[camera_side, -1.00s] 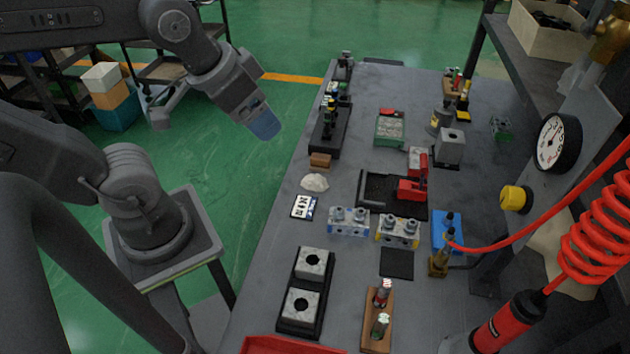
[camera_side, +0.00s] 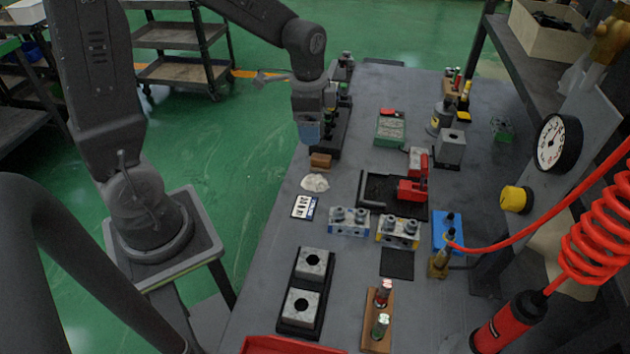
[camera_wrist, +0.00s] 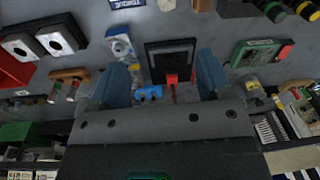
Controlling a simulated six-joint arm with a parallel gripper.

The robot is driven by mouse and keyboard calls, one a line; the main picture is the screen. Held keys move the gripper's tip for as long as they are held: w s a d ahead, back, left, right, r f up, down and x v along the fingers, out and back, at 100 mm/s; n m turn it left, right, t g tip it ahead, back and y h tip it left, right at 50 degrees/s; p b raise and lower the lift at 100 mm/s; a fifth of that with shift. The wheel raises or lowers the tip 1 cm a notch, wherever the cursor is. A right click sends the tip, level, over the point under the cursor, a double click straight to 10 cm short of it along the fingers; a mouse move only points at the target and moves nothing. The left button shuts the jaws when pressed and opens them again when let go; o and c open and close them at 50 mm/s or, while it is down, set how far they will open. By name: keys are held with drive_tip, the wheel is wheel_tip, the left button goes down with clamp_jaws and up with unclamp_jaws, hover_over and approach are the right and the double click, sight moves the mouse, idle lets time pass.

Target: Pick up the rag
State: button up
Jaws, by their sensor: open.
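The rag (camera_side: 315,182) is a small white crumpled cloth near the left edge of the grey table, between a brown block and a white labelled card. In the wrist view the rag (camera_wrist: 166,5) shows only at the top edge, partly cut off. My gripper (camera_side: 309,138) hangs in the air, pointing down, above and behind the rag in the side view. Its blue fingers also show in the wrist view (camera_wrist: 163,80), spread apart with nothing between them. It is clear of the rag.
The brown block (camera_side: 320,160) is close behind the rag, the card (camera_side: 304,207) in front. A dark rack (camera_side: 337,125) stands behind my gripper. Valve blocks (camera_side: 349,221) and a black tray with a red clamp (camera_side: 411,188) are to the right.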

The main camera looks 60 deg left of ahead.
wheel_tip(320, 180, down, 4)
drive_tip(key=w+a+m, duration=0.1)
drive_tip(key=w+a, duration=0.1)
hover_over(315, 175)
drive_tip(key=shift+g, duration=0.4)
wheel_tip(315, 175, down, 8)
drive_tip(key=shift+r, duration=0.1)
drive_tip(key=shift+w+a+f, duration=0.1)
drive_tip(key=shift+f, duration=2.85)
drive_tip(key=c, duration=1)
drive_tip(key=shift+o, duration=0.2)
drive_tip(key=shift+r, duration=0.15)
wheel_tip(315, 175, up, 4)
drive_tip(key=shift+a+r, duration=0.15)
drive_tip(key=s+a+r, duration=0.6)
drive_tip(key=s+a, duration=0.1)
drive_tip(key=a, duration=0.2)
drive_tip(key=shift+r, duration=0.2)
